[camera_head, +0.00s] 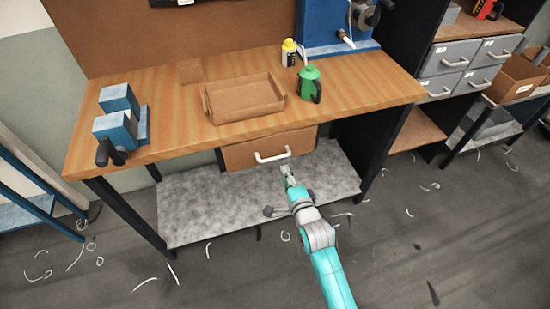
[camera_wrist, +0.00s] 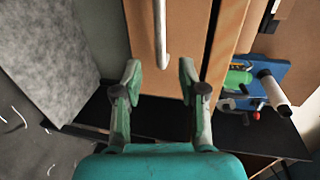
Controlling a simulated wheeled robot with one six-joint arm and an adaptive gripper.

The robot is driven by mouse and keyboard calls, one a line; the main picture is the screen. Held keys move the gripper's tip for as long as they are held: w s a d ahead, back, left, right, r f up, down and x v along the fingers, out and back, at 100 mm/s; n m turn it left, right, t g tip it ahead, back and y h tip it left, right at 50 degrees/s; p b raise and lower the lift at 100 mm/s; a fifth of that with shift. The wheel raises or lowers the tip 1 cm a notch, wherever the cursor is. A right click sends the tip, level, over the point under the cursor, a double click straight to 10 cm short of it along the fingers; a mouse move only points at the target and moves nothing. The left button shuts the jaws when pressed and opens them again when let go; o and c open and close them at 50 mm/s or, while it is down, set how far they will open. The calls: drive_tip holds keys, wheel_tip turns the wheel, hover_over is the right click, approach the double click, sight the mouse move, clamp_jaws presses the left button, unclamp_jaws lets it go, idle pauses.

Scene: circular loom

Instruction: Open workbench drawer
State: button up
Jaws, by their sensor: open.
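The workbench (camera_head: 180,118) has a wooden top and dark legs. Its drawer (camera_head: 240,155) hangs under the top and looks closed in the head view. A pale bar handle (camera_head: 272,157) is on the drawer front. My gripper (camera_head: 288,173) is just below and in front of the handle's right part, at the end of my teal arm. In the wrist view my gripper (camera_wrist: 160,80) has its two fingers wide apart and empty. The handle (camera_wrist: 162,35) lies between and beyond the fingertips, with the drawer front (camera_wrist: 185,30) behind it. I see no contact with the handle.
On the bench are a cardboard tray (camera_head: 240,112), a green can (camera_head: 309,85), a yellow-capped bottle (camera_head: 289,52) and a blue vise (camera_head: 118,125). A grey lower shelf (camera_head: 205,205) lies below the drawer. White scraps litter the floor.

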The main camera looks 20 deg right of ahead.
sight(277, 157)
drive_tip(key=x, duration=1)
clamp_jaws()
